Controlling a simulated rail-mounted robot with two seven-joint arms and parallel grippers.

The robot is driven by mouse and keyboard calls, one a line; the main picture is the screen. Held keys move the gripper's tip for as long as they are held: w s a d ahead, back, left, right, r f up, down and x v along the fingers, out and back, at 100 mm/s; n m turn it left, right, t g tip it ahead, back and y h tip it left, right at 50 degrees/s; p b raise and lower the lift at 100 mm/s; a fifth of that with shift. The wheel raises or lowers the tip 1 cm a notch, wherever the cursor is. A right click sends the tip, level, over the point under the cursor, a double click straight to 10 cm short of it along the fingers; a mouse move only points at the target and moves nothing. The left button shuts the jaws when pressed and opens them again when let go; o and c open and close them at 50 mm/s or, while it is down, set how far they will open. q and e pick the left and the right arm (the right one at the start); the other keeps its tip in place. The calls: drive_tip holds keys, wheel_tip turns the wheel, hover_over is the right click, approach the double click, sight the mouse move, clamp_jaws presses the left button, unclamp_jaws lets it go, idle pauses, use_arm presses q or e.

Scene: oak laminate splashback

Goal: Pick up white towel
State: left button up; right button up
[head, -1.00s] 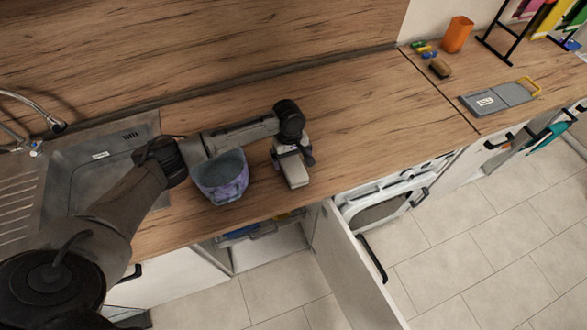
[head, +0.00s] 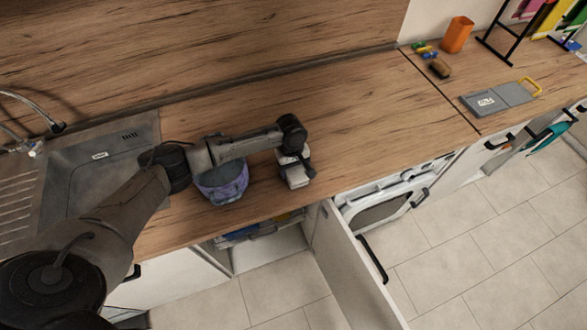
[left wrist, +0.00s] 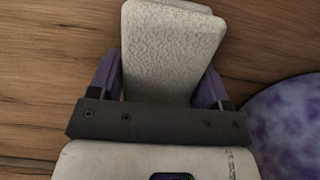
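The white towel (left wrist: 172,50) is a thick, folded, textured pad. In the left wrist view it lies between the two purple fingers of my left gripper (left wrist: 160,88), close against both. I cannot tell whether the fingers press on it. In the head view the towel (head: 298,181) is at the counter's front part, right of a purple bowl. My left gripper (head: 296,165) is over it and hides its rear part. My right gripper is not in view.
The purple mottled bowl (head: 222,184) stands close left of the gripper. A sink (head: 92,178) is farther left. Below the front edge, a cabinet door (head: 350,265) stands open. The counter (head: 385,125) right of the gripper is clear up to a grey board (head: 497,98).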

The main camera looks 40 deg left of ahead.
sight(297, 169)
use_arm(q)
drive_tip(key=c, duration=0.6)
drive_tip(key=shift+o, duration=0.2)
drive_tip(key=shift+r, duration=0.1)
drive_tip(key=shift+r, duration=0.5)
drive_tip(key=r, duration=0.2)
drive_tip(key=d+r, duration=0.1)
drive_tip(key=shift+d+r+p, duration=0.15)
drive_tip(key=shift+r+p, duration=0.2)
drive_tip(key=shift+r, duration=0.05)
drive_tip(key=d+r, duration=0.6)
drive_tip(key=d, duration=0.4)
drive_tip(key=shift+w+d+p, duration=0.2)
drive_tip(key=shift+w+p, duration=0.1)
drive_tip(key=shift+w, duration=0.05)
